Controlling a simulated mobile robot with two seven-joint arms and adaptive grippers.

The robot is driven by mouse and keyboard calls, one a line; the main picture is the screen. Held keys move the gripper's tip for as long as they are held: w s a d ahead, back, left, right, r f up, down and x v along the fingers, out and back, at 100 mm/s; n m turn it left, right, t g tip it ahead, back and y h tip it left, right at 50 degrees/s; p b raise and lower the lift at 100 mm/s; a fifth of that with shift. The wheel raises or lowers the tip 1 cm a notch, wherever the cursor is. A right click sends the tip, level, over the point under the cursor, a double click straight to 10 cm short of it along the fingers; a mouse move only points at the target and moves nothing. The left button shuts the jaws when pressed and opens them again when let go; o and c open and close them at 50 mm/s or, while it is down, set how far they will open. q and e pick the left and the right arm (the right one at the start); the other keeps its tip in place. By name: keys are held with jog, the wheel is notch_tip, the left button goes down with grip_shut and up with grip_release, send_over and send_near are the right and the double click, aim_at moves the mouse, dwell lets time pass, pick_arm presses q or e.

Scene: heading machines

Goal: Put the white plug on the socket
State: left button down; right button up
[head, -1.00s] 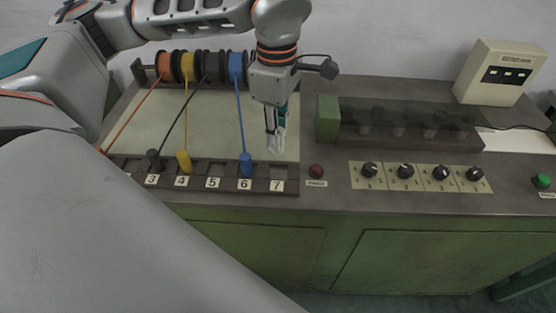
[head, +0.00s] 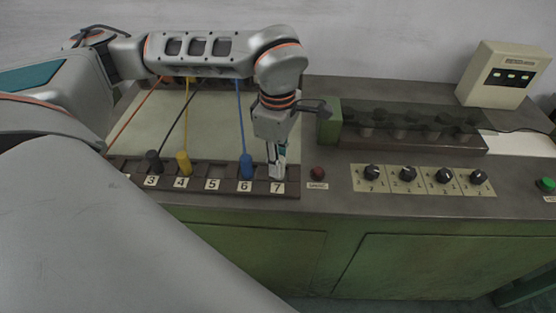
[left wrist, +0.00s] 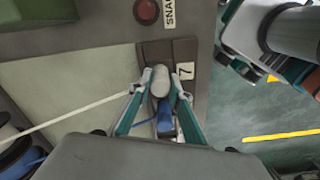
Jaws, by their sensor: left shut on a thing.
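My left gripper (head: 277,160) is shut on the white plug (head: 277,172) and points down at the socket marked 7 (head: 278,187). In the left wrist view the white plug (left wrist: 160,80) stands between the two fingertips (left wrist: 160,90), beside the 7 label (left wrist: 185,71). Its white cord (left wrist: 80,117) runs off to the left. The plug is at the socket strip, but I cannot tell whether it is fully seated. My right gripper is not in view.
The blue plug (head: 246,166) stands in socket 6, close to my left fingers. The yellow plug (head: 183,163) and black plug (head: 153,161) stand in sockets 4 and 3. Socket 5 is empty. A red button (head: 318,173) and black knobs (head: 408,174) lie to the right.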

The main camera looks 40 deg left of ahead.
pick_arm(q)
jog(key=shift+f, duration=0.15)
jog(key=c, duration=1.9)
grip_release()
notch_tip(320, 180, up, 12)
jog(key=shift+r+p, duration=0.2)
jog(key=shift+p, duration=0.45)
